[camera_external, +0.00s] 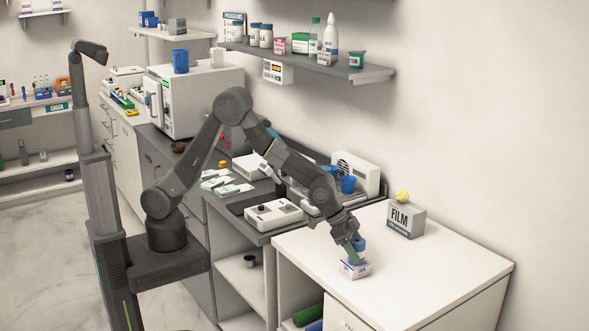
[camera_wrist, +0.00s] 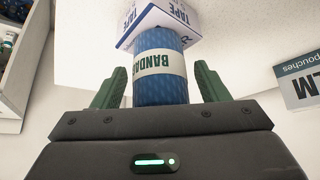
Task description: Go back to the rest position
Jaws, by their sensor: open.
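My gripper (camera_external: 354,246) is low over the white cabinet top at the right. In the wrist view its two green fingers (camera_wrist: 156,88) stand apart on either side of a blue bandage roll (camera_wrist: 158,92) with a white label. A gap shows beside the roll, so the fingers look open around it. The roll is by a small white tape box (camera_external: 355,269), which also shows at the top of the wrist view (camera_wrist: 150,18). The roll appears to stand on the box. In the external view the roll (camera_external: 361,243) is partly hidden by my gripper.
A grey film box (camera_external: 405,220) with a yellow object (camera_external: 402,196) on it stands behind, near the wall. The white cabinet top (camera_external: 450,262) is clear to the right. A wall shelf (camera_external: 330,66) with bottles hangs above. White devices (camera_external: 273,214) stand on the grey counter to the left.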

